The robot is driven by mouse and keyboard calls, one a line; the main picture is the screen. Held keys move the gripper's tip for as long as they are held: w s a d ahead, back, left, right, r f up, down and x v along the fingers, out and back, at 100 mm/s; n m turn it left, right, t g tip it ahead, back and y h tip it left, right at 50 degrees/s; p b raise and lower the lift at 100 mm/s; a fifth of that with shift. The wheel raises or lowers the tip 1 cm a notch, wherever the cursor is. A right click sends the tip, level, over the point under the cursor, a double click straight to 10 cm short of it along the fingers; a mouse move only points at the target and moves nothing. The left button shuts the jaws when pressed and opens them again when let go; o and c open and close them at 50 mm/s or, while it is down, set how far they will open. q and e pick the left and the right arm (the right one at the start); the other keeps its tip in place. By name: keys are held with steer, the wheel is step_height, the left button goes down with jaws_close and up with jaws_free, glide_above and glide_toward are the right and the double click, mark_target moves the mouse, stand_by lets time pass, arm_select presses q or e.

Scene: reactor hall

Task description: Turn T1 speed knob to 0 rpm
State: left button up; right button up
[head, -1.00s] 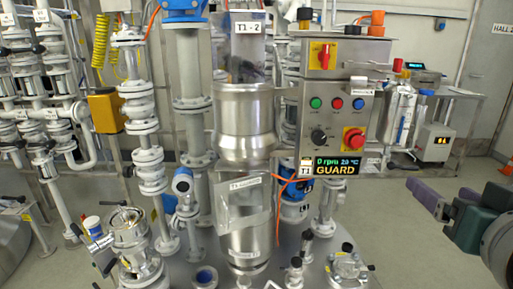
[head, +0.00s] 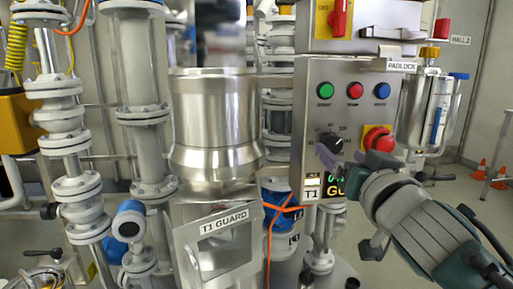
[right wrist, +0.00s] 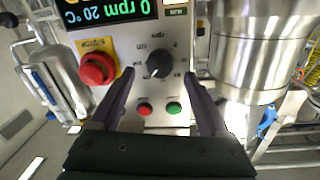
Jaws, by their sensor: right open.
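The T1 control panel (head: 311,112) is a grey box right of the steel vessel (head: 214,120). Its black speed knob (head: 329,143) sits left of the red emergency stop on yellow. The knob also shows in the right wrist view (right wrist: 160,63), upside down; I cannot read its setting for certain. The display (right wrist: 110,10) reads 0 rpm and 20 °C; my arm partly covers it in the head view. My right gripper (head: 343,160) is open in front of the panel. In the right wrist view its two fingers (right wrist: 160,76) lie either side of the knob, apart from it. My left gripper is out of view.
The emergency stop (head: 378,139) is close beside my right fingers. Green, red and blue buttons (head: 354,91) line the panel above the knob. The T1 guard (head: 222,243) and an orange cable (head: 281,211) are to the left. Orange cones stand far right.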

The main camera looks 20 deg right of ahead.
mark_target(334, 146)
steer(key=shift+x, duration=1.7)
jaws_close()
